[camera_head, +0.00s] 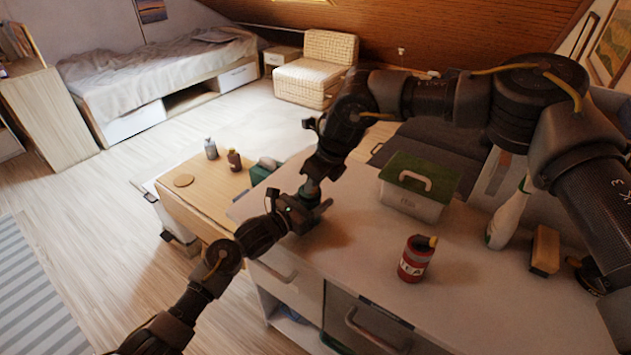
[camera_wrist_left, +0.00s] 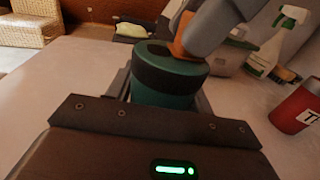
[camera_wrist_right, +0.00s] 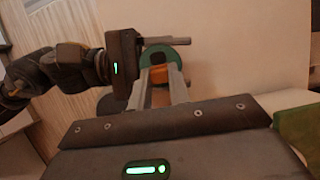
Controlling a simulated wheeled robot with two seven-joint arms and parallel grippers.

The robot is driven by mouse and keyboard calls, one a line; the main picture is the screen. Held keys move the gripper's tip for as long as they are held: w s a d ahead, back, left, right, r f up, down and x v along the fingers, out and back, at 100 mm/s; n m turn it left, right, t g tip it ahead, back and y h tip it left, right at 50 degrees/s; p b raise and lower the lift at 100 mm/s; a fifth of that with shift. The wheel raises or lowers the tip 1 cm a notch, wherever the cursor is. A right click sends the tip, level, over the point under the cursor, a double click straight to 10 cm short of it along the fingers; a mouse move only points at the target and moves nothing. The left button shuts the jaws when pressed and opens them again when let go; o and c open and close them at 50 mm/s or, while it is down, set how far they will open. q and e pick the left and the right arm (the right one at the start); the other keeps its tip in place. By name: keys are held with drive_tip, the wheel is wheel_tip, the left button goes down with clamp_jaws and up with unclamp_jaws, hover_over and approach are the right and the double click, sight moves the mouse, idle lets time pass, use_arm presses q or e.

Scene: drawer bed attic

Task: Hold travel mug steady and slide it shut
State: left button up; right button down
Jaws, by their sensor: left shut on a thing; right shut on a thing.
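The travel mug (camera_head: 311,188) stands upright near the counter's left edge, mostly hidden by my grippers in the head view. In the left wrist view the mug (camera_wrist_left: 165,98) is teal with a dark band around its top. My left gripper (camera_head: 316,207) is shut around its body from the side. The orange slider (camera_wrist_left: 183,42) on the lid is between the fingers of my right gripper (camera_wrist_right: 162,88), which is shut on it from above. In the right wrist view a dark opening (camera_wrist_right: 157,57) shows in the lid beside the orange slider (camera_wrist_right: 160,97).
A red tea tin (camera_head: 413,262) stands on the white counter (camera_head: 345,240). A lower wooden table (camera_head: 205,195) with small bottles adjoins on the left.

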drive_tip(key=shift+w+a, duration=0.8)
drive_tip(key=shift+a, duration=0.2)
use_arm(q)
drive_tip(key=shift+s, duration=0.1)
drive_tip(key=shift+d, duration=0.1)
use_arm(e)
drive_tip(key=c, duration=1.3)
unclamp_jaws()
drive_tip(key=shift+d+r, duration=0.1)
drive_tip(key=v, duration=1.1)
drive_tip(key=shift+s+d+r, duration=0.15)
drive_tip(key=shift+s+r, duration=0.05)
drive_tip(key=shift+r, duration=0.15)
